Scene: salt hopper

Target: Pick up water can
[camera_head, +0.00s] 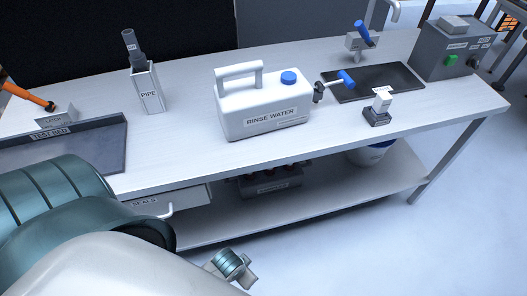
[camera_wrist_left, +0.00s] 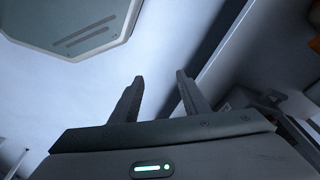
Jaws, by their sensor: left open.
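The water can (camera_head: 264,103) is a white jug with a blue cap, a top handle and a RINSE WATER label. It stands upright near the middle of the white workbench in the head view. My left arm covers the lower left of that view, and part of its end (camera_head: 230,264) shows below the bench, well apart from the can. In the left wrist view my left gripper (camera_wrist_left: 158,88) has its two fingers spread with nothing between them. The can is not recognisable in the wrist view. My right gripper is out of view.
A PIPE holder (camera_head: 149,91) stands left of the can, and a dark TEST BED tray (camera_head: 98,145) lies farther left. A blue-handled valve (camera_head: 345,79), a dark mat (camera_head: 395,80) and a grey control box (camera_head: 453,52) are to the right. A lower shelf (camera_head: 335,196) runs beneath.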

